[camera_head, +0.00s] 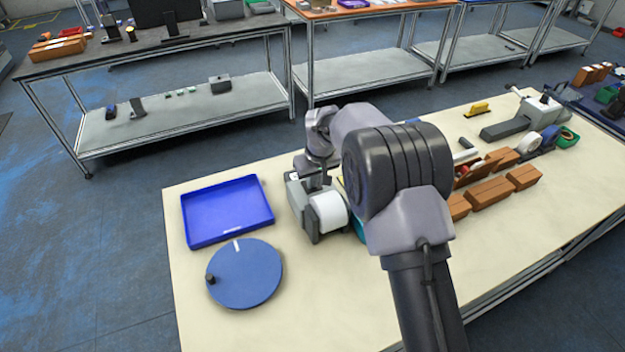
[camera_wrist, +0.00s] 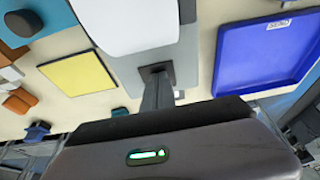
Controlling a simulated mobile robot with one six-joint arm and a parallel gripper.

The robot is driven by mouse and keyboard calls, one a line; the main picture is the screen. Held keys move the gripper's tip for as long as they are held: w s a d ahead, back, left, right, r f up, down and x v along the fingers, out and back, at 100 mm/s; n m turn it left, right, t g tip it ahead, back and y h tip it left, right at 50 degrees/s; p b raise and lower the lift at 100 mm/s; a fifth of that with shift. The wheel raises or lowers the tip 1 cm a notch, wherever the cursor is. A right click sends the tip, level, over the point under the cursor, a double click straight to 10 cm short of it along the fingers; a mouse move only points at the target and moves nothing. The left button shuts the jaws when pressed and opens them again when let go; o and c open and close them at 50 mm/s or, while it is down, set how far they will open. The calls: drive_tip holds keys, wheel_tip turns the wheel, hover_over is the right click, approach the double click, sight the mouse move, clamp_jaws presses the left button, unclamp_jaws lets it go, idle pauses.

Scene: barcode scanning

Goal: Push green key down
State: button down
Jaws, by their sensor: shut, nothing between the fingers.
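A grey device (camera_wrist: 195,70) with a white roll (camera_wrist: 125,22) fills the upper middle of the wrist view. In the head view the device (camera_head: 296,196) and its roll (camera_head: 328,212) stand on the cream table, partly behind my arm. My gripper (camera_wrist: 157,72) is shut and empty, its fingers reaching over the device beside the roll. In the head view my gripper (camera_head: 318,181) is just above or at the device top; I cannot tell whether it touches. No green key can be made out; the fingers may hide it.
A blue tray (camera_head: 226,238) and a round blue disc (camera_head: 246,272) lie left of the device. Brown boxes (camera_head: 490,192), a tape roll (camera_head: 530,142) and a yellow-handled brush (camera_head: 478,108) are to the right. A yellow square (camera_wrist: 78,73) lies near the device.

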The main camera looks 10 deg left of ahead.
drive_tip(key=shift+s+d+f, duration=0.1)
drive_tip(key=shift+s+f, duration=0.15)
drive_tip(key=shift+f, duration=0.15)
drive_tip(key=shift+r+p, duration=0.35)
drive_tip(key=shift+r, duration=0.05)
drive_tip(key=r+p, duration=0.2)
drive_tip(key=r, duration=0.2)
drive_tip(key=shift+w, duration=0.2)
drive_tip(key=p+v, duration=0.1)
drive_tip(key=v, duration=0.9)
drive_tip(key=shift+p, duration=0.4)
drive_tip(key=shift+w, duration=0.1)
